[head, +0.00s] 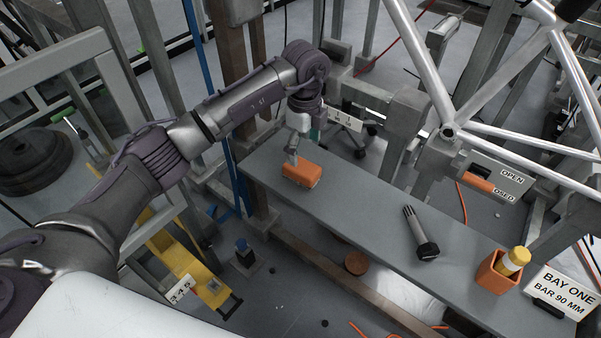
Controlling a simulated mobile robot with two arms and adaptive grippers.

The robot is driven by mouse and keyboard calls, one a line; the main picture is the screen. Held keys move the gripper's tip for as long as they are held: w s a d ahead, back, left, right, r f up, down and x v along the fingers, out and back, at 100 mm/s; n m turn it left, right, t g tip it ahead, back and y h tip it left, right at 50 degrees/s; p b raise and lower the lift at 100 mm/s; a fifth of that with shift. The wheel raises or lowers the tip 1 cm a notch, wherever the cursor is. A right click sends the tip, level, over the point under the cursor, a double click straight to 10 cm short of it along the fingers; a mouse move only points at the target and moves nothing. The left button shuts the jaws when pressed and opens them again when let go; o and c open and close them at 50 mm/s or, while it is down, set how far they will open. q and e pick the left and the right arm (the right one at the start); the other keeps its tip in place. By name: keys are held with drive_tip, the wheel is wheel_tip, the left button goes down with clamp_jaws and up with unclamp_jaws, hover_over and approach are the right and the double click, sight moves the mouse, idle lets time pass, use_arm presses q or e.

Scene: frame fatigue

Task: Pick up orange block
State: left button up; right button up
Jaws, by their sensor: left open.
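The orange block (302,174) lies flat near the left end of a narrow grey shelf (375,208). My left arm comes in from the left, and my left gripper (293,160) points down at the block's back left edge. Its fingers are small here and partly overlap the block. I cannot tell whether they touch it. The gripper is open and holds nothing that I can see. My right gripper is not in view.
A dark bolt-like tool (421,234) lies mid-shelf. An orange cup (497,271) with a yellow-capped bottle (514,261) stands at the right end, beside a "BAY ONE" sign (562,289). Metal posts and a white tubular frame (500,140) rise behind the shelf.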

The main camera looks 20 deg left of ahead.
sight(302, 165)
use_arm(q)
wheel_tip(302, 165, down, 4)
drive_tip(key=shift+f, duration=0.1)
drive_tip(key=shift+w+a+f+b, duration=0.15)
drive_tip(key=shift+f+b, duration=0.25)
drive_tip(key=shift+f, duration=0.15)
drive_tip(key=shift+w+a+f+b, duration=0.1)
drive_tip(key=shift+f+b, duration=0.25)
drive_tip(key=shift+f, duration=0.2)
wheel_tip(302, 165, down, 3)
drive_tip(key=shift+w+r, duration=0.15)
drive_tip(key=shift+r, duration=0.05)
drive_tip(key=c, duration=1.4)
drive_tip(key=shift+o, duration=0.2)
wheel_tip(302, 165, up, 4)
drive_tip(key=shift+a+f+p, duration=0.1)
drive_tip(key=shift+p, duration=0.3)
drive_tip(key=shift+d+r, duration=0.55)
drive_tip(key=shift+r, duration=0.1)
drive_tip(key=s+d+r+p, duration=0.2)
drive_tip(key=s+d+r, duration=0.2)
drive_tip(key=d, duration=0.6)
drive_tip(key=shift+r, duration=1)
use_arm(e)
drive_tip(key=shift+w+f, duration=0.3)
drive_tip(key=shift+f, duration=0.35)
